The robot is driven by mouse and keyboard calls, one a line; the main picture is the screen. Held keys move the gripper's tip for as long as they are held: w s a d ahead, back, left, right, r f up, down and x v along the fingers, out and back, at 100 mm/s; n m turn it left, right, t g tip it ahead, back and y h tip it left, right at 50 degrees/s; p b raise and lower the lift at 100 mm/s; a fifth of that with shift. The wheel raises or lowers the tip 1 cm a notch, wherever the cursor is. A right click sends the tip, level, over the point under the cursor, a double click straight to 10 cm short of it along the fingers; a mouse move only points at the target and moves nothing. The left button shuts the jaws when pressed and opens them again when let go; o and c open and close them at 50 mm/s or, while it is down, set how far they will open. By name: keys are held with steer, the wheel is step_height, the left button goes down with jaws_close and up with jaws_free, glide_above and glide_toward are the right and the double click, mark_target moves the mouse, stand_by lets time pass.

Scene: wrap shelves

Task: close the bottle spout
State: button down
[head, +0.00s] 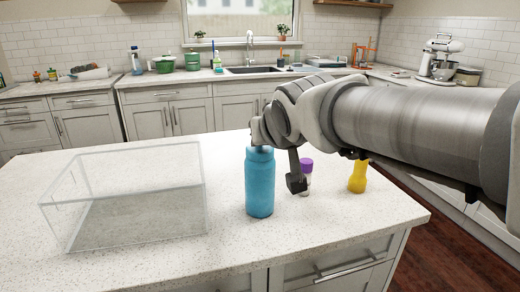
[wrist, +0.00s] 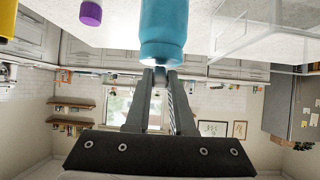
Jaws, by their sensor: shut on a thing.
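A blue bottle (head: 260,185) stands upright on the speckled white counter, in the middle of the head view. It also shows in the wrist view (wrist: 164,22), upside down, with its top end toward my fingers. My gripper (wrist: 160,72) is at the top of the bottle, its two fingers close together on the spout area. The spout is mostly hidden by the fingers, so its angle cannot be told. In the head view my arm comes in from the right and hides the very top of the bottle.
A clear open box (head: 130,208) stands left of the bottle. A small purple-capped bottle (head: 305,174) and a yellow bottle (head: 358,178) stand to its right, under my arm. The counter's front is clear. A sink and mixer (head: 438,58) are on the back counter.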

steer(key=shift+f+t+b, duration=0.25)
steer(key=shift+t+b, duration=0.05)
steer(key=shift+b, duration=0.8)
steer(key=c, duration=0.8)
jaws_free()
steer(key=shift+o, duration=0.2)
steer(key=shift+s, duration=0.1)
steer(key=p+v, duration=0.4)
steer(key=v, duration=1.3)
steer(key=shift+s+d, duration=0.15)
steer(key=shift+s, duration=0.05)
